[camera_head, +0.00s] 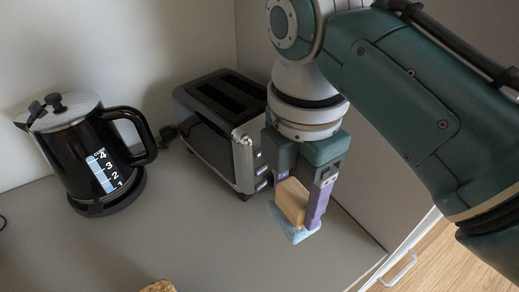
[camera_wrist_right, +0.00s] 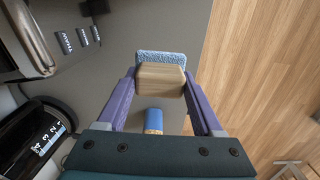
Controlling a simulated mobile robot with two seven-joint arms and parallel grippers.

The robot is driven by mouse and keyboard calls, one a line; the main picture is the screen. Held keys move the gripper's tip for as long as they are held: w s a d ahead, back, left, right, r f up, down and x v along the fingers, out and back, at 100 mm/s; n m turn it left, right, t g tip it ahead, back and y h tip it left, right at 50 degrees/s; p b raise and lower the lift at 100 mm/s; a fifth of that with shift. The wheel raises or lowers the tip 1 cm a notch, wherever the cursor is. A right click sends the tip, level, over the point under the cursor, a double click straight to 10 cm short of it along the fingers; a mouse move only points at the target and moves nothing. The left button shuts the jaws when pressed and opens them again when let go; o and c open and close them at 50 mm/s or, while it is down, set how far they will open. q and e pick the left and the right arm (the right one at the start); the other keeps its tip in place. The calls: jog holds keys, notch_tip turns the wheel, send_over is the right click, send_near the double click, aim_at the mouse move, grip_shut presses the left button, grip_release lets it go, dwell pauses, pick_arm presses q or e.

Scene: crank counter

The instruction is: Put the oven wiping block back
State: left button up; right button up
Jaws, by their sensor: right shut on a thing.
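The wiping block is a pale wooden block (camera_head: 291,201) with a blue fuzzy pad (camera_head: 292,232) on its underside. My right gripper (camera_head: 301,197) is shut on it, with one purple finger on each side of the wood. In the right wrist view the wooden block (camera_wrist_right: 160,78) sits between the fingertips, with the blue pad (camera_wrist_right: 160,57) showing beyond it. The block is near the counter's right edge, in front of the toaster; I cannot tell whether the pad touches the counter. My left gripper is not in view.
A black toaster (camera_head: 215,130) stands against the back wall. A black kettle (camera_head: 90,150) is at left. A brown item (camera_head: 158,286) shows at the bottom edge. A blue and yellow item (camera_wrist_right: 153,121) shows between the fingers. A white handle (camera_head: 400,268) sits below the counter edge. The middle counter (camera_head: 215,235) is clear.

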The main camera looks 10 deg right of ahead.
notch_tip(320, 180, down, 9)
jog(key=shift+r+b, duration=0.2)
jog(key=shift+b, duration=0.9)
notch_tip(320, 180, down, 4)
jog(key=shift+r+b, duration=0.1)
jog(key=shift+b, duration=0.75)
jog(key=o, duration=1.4)
jog(key=shift+o, duration=0.2)
